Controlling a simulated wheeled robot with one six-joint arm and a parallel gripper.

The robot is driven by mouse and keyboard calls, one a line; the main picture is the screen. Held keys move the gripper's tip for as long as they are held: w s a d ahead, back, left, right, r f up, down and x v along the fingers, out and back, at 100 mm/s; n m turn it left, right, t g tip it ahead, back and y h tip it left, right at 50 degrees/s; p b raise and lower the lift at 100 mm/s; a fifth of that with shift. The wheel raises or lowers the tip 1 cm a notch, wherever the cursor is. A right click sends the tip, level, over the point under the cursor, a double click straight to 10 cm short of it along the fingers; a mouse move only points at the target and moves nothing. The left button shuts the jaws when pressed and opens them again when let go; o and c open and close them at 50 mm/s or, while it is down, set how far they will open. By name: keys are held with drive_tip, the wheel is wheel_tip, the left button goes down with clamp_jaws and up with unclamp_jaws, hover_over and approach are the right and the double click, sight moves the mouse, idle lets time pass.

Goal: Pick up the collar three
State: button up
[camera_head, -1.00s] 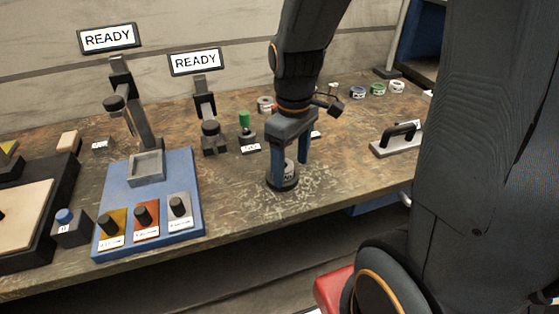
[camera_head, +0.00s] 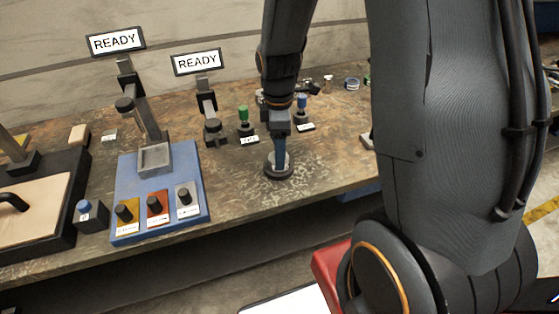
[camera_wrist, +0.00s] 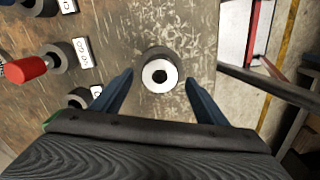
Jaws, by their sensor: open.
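My gripper (camera_wrist: 160,95) is open, with one blue finger on each side in the wrist view. Between and just beyond the fingertips is a round white-topped collar (camera_wrist: 172,77) with a dark centre and a dark grey side. The fingers do not appear to touch it.
A blue-banded ring (camera_head: 351,83) lies at the back right. Green (camera_head: 243,114) and blue (camera_head: 302,101) knobs stand behind my gripper. A blue board (camera_head: 130,205) with several knobs is to the left. A red cylinder (camera_wrist: 27,69) shows at the left of the wrist view.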

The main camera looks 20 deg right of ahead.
drive_tip(key=shift+f+p, duration=0.35)
drive_tip(key=shift+f, duration=1.3)
clamp_jaws()
